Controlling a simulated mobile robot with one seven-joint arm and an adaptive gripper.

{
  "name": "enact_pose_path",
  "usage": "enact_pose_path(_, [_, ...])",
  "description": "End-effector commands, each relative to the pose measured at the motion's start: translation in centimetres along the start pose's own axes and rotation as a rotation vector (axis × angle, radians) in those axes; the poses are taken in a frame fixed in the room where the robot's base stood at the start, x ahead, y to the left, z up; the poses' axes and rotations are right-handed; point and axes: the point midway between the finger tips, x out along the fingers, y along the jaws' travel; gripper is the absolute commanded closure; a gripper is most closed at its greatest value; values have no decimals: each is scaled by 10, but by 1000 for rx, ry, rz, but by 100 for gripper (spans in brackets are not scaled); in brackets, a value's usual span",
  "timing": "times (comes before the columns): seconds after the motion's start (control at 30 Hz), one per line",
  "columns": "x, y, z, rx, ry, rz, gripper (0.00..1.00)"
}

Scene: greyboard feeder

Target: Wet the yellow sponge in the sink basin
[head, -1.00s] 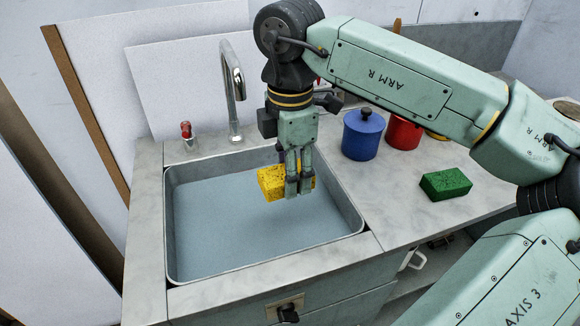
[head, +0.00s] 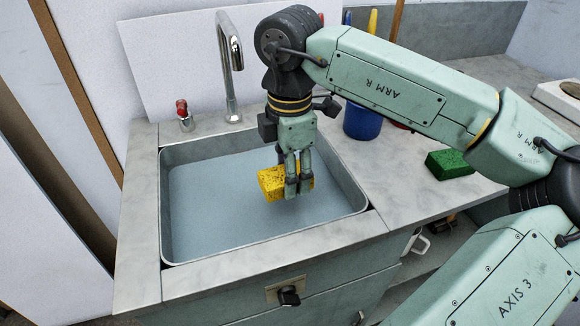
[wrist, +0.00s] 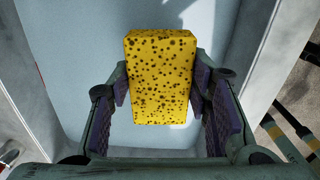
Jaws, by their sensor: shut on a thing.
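The yellow sponge (head: 270,184) is held in my gripper (head: 292,192) over the sink basin (head: 195,246), toward its right side. In the wrist view the sponge (wrist: 160,75) is a yellow block with dark pores, clasped between the two finger pads of my gripper (wrist: 160,95). The basin is a grey rectangular sink with a pale blue-grey surface inside, which also fills the background of the wrist view (wrist: 80,45). I cannot tell whether the sponge touches that surface.
A curved metal faucet (head: 231,70) and a red-topped tap (head: 184,115) stand behind the basin. A blue pot (head: 361,122) and a green sponge (head: 449,163) are on the counter (head: 385,190) to the right. A dark knob (head: 289,297) is on the cabinet front.

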Motion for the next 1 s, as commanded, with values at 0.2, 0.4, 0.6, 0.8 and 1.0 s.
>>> enact_pose_path(0.2, [25,0,0,1,-1,-1,77])
enact_pose_path(0.4, [43,0,0,1,0,-2,77])
enact_pose_path(0.6, [60,0,0,1,-1,0,77])
enact_pose_path(0.8, [75,0,0,1,-1,-1,77])
enact_pose_path(1.0, [79,0,0,1,0,-1,77])
